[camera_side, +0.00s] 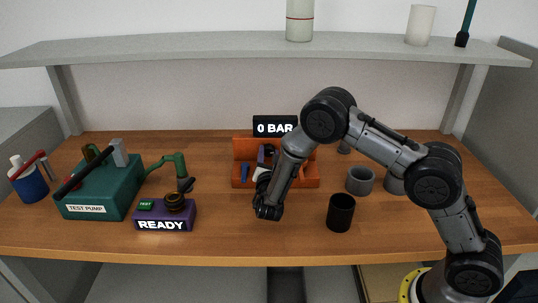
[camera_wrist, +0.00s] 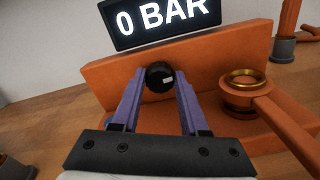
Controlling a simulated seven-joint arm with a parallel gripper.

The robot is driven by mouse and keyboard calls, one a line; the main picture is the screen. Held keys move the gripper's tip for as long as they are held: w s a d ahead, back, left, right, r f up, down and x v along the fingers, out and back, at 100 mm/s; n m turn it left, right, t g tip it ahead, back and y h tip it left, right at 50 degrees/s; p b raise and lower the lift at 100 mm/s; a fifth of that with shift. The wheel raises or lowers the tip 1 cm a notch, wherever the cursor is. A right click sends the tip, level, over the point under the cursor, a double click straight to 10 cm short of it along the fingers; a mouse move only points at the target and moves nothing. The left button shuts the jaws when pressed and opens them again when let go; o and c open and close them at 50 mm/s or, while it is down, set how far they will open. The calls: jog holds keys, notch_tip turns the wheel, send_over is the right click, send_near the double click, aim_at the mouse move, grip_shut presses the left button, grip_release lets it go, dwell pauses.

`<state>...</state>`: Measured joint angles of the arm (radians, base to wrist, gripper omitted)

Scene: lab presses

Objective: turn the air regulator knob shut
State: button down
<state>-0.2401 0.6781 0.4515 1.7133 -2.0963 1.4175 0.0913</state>
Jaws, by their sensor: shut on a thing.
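The air regulator knob (camera_wrist: 160,77) is small, round and black with a white mark on its face that points to the right in the wrist view. It sits on the front of an orange panel (camera_wrist: 225,42). My gripper (camera_wrist: 159,74) has its two purple fingers on either side of the knob and is shut on it. The display (camera_wrist: 165,17) above the panel reads 0 BAR. In the side view, the display (camera_side: 275,126) stands on the orange unit (camera_side: 304,182), and my arm hides part of that unit.
A brass-ringed fitting with an orange lever (camera_wrist: 243,87) stands close right of my fingers. In the side view are a green test pump (camera_side: 112,190), a purple READY box (camera_side: 150,212), a black cup (camera_side: 340,212) and grey cups (camera_side: 360,180). A shelf (camera_side: 180,48) spans above.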

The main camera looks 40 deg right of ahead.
jog(key=n, duration=0.8)
jog(key=shift+a+n, duration=0.1)
jog(key=shift+n, duration=0.3)
jog(key=n, duration=0.4)
jog(key=shift+w, duration=0.1)
jog(key=shift+f+n, duration=0.1)
jog(key=shift+n, duration=1.8)
jog(key=shift+c, duration=2.1)
grip_release()
jog(key=v, duration=1.4)
